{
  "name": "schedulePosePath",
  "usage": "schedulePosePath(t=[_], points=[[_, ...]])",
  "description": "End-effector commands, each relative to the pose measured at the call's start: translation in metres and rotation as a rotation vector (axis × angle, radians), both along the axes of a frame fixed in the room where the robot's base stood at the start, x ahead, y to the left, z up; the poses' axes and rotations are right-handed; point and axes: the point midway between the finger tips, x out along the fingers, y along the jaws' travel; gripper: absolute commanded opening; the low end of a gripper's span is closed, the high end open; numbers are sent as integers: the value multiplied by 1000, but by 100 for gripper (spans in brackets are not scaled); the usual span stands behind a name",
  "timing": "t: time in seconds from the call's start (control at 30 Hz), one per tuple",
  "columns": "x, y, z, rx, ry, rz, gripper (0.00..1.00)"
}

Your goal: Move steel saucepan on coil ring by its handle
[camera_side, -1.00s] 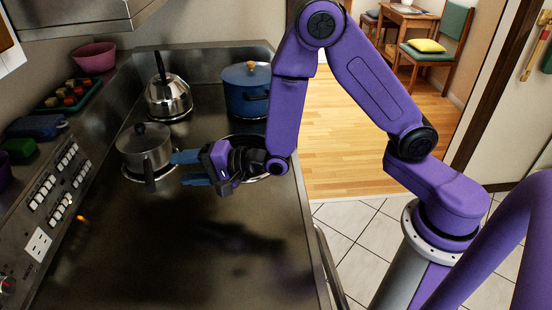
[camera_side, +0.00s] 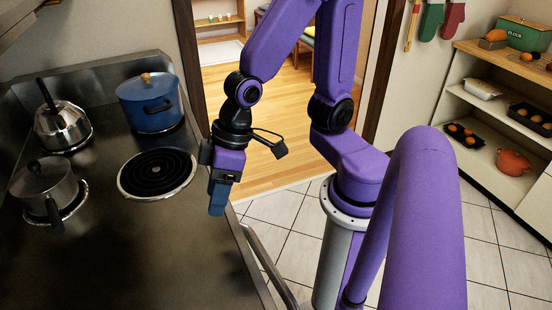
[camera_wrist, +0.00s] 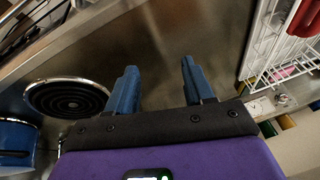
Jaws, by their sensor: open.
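My gripper (camera_side: 217,205) hangs fingers down by the hob's right edge, well to the right of the saucepan. In the wrist view my gripper's two blue fingers (camera_wrist: 157,84) are apart with nothing between them.
A bare coil ring (camera_side: 157,173) lies between the saucepan and my gripper; it also shows in the wrist view (camera_wrist: 68,98). A blue pot (camera_side: 150,105) and a steel kettle (camera_side: 62,127) stand behind. The front hob surface is clear. A rail (camera_side: 268,265) runs along the hob's right edge.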

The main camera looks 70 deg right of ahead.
Motion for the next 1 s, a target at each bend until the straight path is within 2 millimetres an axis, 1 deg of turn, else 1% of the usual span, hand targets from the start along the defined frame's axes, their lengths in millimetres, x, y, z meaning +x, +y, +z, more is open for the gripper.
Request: schedulePosePath(t=[0.03, 0.1, 0.2, 0.3, 0.4, 0.53, 1.0], points=[[-15, -15, 6, -54, 4, 86, 52], [-35, -36, 11, -138, 17, 207, 52], [-58, -63, 18, -233, 38, 351, 52], [-72, -83, 22, -299, 57, 451, 52], [-80, -94, 25, -336, 70, 506, 52], [-83, -98, 26, -350, 75, 527, 52], [-82, -98, 26, -348, 75, 522, 52]])
